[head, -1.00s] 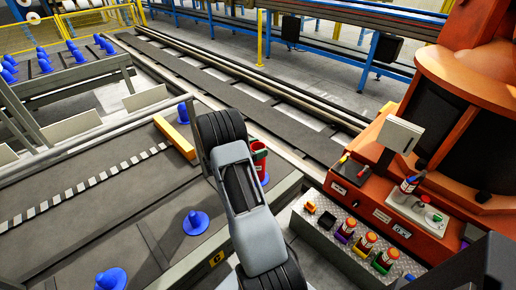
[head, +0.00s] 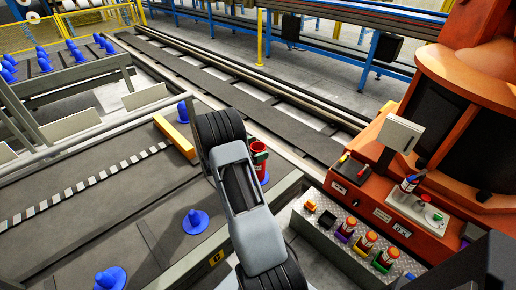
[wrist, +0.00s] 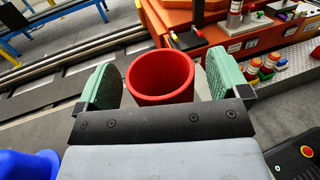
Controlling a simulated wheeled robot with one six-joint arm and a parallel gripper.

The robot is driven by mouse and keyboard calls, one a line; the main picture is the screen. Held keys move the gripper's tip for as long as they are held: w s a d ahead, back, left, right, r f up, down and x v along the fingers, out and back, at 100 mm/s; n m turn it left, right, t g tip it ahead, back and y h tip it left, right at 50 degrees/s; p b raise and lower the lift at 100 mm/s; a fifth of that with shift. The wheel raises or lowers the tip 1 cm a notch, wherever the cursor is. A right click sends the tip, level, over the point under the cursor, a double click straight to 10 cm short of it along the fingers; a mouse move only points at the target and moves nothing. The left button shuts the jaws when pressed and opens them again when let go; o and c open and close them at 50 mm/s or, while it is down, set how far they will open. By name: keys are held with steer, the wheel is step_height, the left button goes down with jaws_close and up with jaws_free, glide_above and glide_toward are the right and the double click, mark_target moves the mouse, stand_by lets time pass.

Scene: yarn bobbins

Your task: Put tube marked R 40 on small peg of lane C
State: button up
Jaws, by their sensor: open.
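A red tube (head: 260,161) stands upright over a blue peg (head: 266,178) near the right edge of the lane labelled C (head: 216,258). Its marking cannot be read. In the wrist view, the open top of the red tube (wrist: 160,82) lies between the two green jaws of my gripper (wrist: 162,85). The jaws are open, with a gap visible on each side of the tube. In the head view my wrist hides part of the tube and peg, so how far down it sits cannot be told.
Other blue pegs stand on the lane, one in the middle (head: 195,221) and one at the front (head: 110,279). A yellow bar (head: 175,138) lies behind. A metal tray (head: 352,250) with several coloured-base tubes stands at right, beside the orange machine (head: 375,205).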

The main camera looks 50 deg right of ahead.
steer(key=v, duration=1.3)
steer(key=shift+a, duration=0.2)
steer(key=shift+w, duration=0.1)
